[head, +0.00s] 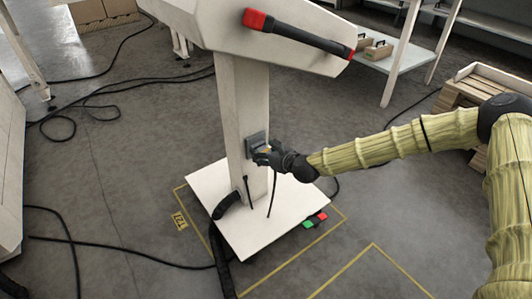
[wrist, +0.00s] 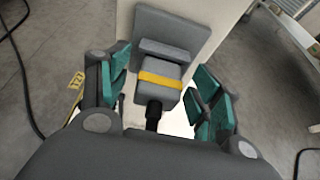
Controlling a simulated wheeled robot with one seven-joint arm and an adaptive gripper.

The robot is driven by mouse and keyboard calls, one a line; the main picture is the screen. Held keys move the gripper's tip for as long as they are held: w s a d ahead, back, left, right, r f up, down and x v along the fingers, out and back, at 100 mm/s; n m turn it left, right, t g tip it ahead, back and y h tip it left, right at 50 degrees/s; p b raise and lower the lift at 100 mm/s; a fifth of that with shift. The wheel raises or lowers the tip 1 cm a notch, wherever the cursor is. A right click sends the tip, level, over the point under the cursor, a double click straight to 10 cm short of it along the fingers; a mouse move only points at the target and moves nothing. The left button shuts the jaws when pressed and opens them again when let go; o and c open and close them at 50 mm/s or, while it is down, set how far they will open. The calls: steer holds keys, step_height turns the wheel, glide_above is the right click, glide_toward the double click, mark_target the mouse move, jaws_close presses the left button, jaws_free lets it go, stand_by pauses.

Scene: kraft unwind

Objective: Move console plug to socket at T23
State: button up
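The console plug is a grey block with a yellow band (wrist: 161,80) and a black cable end (wrist: 153,115). It sits against a grey socket box (wrist: 166,30) on the pale column; the wrist view does not show how deep it sits. In the head view the socket box (head: 254,138) is on the column, and the plug is mostly hidden by my gripper (head: 262,153). In the wrist view my gripper (wrist: 160,88) has its green-padded fingers spread on both sides of the plug, with gaps showing. A floor label (head: 180,221) is too small to read surely.
The console (head: 245,100) stands on a white base plate (head: 250,225) inside yellow floor lines. A red and green block (head: 315,220) lies at the plate's right edge. Black cables (head: 70,115) run over the floor. A wooden crate (head: 460,95) and shelves stand right.

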steer(key=c, duration=1.2)
steer(key=shift+c, duration=0.2)
steer(key=shift+s, duration=0.1)
steer(key=s+d, duration=0.3)
steer(key=s, duration=0.1)
steer(key=shift+s+d, duration=0.3)
steer(key=shift+s, duration=0.1)
stand_by(0.4)
steer(key=shift+w+r, duration=0.1)
